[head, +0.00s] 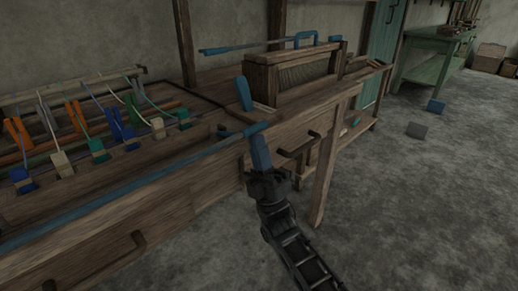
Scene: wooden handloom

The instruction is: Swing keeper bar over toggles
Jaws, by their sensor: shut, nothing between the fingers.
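A long blue bar (130,187), which looks like the keeper bar, lies along the front edge of the wooden loom, from the lower left to near my gripper. Several coloured toggles (97,148) in blue, green, orange and cream sit with cords in a row behind it at the left. My gripper (259,140) has blue fingers that are shut and empty. It points up at the bar's right end; whether it touches the bar I cannot tell. A blue upright lever (244,93) rises just behind the fingertips.
A wooden reed frame (295,75) stands on the loom behind my gripper, with a blue handled rod (255,45) above it. Dark handles stick out of the front. A green table (428,58) is at the back right.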

